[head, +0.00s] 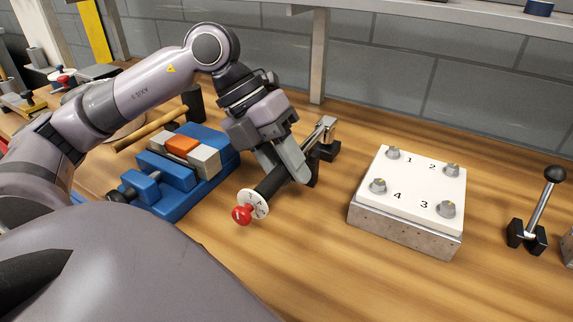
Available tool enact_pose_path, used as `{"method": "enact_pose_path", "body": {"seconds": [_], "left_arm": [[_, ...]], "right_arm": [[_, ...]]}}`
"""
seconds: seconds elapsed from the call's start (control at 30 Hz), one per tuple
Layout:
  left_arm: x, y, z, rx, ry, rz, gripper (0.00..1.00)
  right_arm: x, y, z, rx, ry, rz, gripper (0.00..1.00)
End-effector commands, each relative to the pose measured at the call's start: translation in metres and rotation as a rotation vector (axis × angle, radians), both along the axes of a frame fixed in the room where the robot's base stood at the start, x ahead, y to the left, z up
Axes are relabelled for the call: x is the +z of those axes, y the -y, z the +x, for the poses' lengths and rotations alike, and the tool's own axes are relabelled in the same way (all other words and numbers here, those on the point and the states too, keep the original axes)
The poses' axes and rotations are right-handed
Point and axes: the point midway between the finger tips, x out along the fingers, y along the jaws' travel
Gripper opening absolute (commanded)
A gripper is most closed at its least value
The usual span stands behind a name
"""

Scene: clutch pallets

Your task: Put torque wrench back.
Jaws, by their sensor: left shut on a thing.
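The torque wrench (268,187) has a black handle, a white numbered dial, a red end knob and a silver head. My left gripper (297,176) comes down from above and is shut on its handle. The red knob end points toward the lower left, and the silver head points to the upper right. The head is at a small black holder block (328,151); I cannot tell whether it touches it. The gripper fingers hide part of the handle. My right gripper is not in view.
A blue vise (167,198) holding an orange piece stands left of the wrench, with a wooden-handled hammer (152,131) behind. A plate with numbered bolts (413,182) stands right. A ball-topped lever (540,203) is at far right. Bare bench lies in front.

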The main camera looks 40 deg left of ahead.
Motion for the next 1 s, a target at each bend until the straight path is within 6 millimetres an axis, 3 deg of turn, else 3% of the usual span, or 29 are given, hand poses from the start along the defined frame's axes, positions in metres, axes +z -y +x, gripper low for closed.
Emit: {"method": "enact_pose_path", "body": {"seconds": [0.3,0.33,0.4,0.77,0.9,1.0], "left_arm": [[-0.004,0.000,0.001,0.000,0.006,-0.001,0.00],[-0.006,0.000,0.000,0.000,0.000,0.000,0.37],[-0.006,0.000,0.000,0.000,0.000,0.000,0.56],[-0.003,0.000,0.000,0.000,0.000,0.000,0.56],[0.011,0.000,0.000,0.000,0.000,0.000,0.56],[0.026,-0.013,-0.002,0.007,0.004,0.004,0.56]], "right_arm": [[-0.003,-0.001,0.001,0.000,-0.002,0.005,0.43],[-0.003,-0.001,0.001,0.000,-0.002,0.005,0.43],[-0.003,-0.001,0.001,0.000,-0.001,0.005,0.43],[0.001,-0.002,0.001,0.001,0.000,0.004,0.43],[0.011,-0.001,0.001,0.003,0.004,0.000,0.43],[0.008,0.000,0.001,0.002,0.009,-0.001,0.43]]}}
